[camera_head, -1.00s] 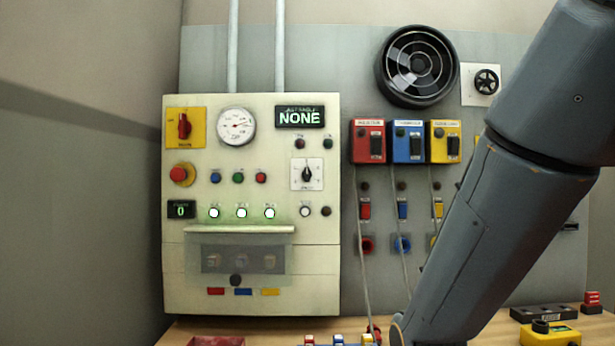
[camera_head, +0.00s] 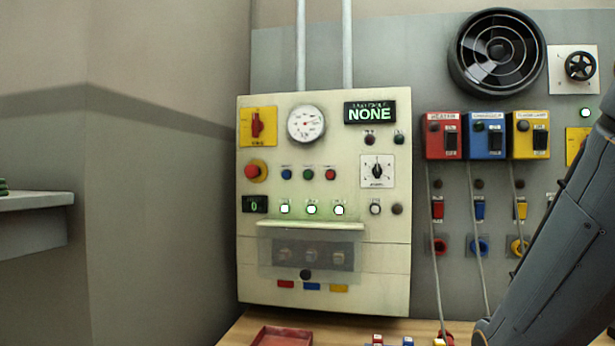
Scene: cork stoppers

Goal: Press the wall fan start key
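The black round wall fan (camera_head: 497,52) is mounted high on the grey wall board at the upper right. I cannot tell which key is its start key, as the labels are too small to read. A yellow plate (camera_head: 574,150) sits below the fan at the right, partly hidden by my arm. The cream control panel (camera_head: 390,270) carries a blue button (camera_head: 286,174), a green button (camera_head: 308,174) and a red button (camera_head: 330,174). My arm crosses the lower right, and my gripper is out of the picture.
Red (camera_head: 435,150), blue (camera_head: 480,151) and yellow (camera_head: 520,149) switch boxes hang right of the panel, with cords running down. A red tray (camera_head: 285,337) lies on the wooden bench (camera_head: 232,335). A grey shelf (camera_head: 35,225) juts in at the left.

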